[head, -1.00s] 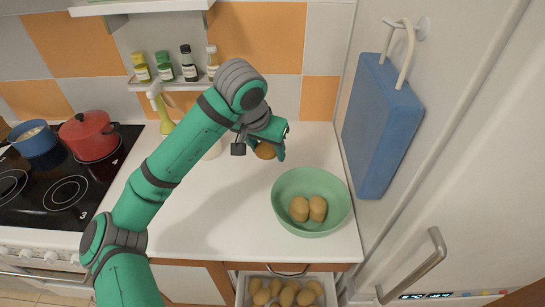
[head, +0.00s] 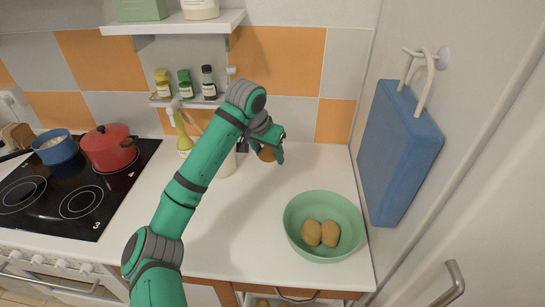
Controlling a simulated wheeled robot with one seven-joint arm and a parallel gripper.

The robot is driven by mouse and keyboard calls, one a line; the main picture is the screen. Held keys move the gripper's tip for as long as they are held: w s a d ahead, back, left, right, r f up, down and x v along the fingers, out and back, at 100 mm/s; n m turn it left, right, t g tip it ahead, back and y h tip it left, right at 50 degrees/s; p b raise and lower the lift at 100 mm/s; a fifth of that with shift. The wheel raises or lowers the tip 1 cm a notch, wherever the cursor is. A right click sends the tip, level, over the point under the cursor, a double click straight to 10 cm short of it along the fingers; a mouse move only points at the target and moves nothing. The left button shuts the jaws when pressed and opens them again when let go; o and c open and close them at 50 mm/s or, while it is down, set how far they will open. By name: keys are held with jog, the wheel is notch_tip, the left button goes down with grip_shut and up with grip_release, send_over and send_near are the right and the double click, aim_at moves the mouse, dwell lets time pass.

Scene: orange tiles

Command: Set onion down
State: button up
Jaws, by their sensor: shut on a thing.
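My gripper (head: 268,150) is shut on a round brown onion (head: 266,154), held above the back of the white counter. Only the lower part of the onion shows; the fingers and wrist hide the rest. A light green bowl (head: 297,239) stands on the counter (head: 240,235), in front and to the right of my gripper. Two brown, potato-like items (head: 321,233) lie in the bowl. The onion is apart from the bowl.
A blue board (head: 398,155) hangs on the right wall. The stove at left bears a red pot (head: 109,148) and a blue pot (head: 56,149). A spice rack (head: 185,101) is behind my arm. The front middle counter is clear.

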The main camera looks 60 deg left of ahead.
jog(key=w+a+f, duration=0.2)
jog(key=a+f, duration=0.1)
jog(key=a, duration=0.4)
jog(key=shift+f, duration=0.35)
jog(key=shift+w, duration=0.1)
jog(key=shift+f, duration=2.8)
dwell(2.1)
dwell(0.4)
jog(key=o, duration=1.2)
jog(key=v, duration=1)
jog(key=shift+d+r, duration=0.2)
jog(key=shift+r, duration=0.15)
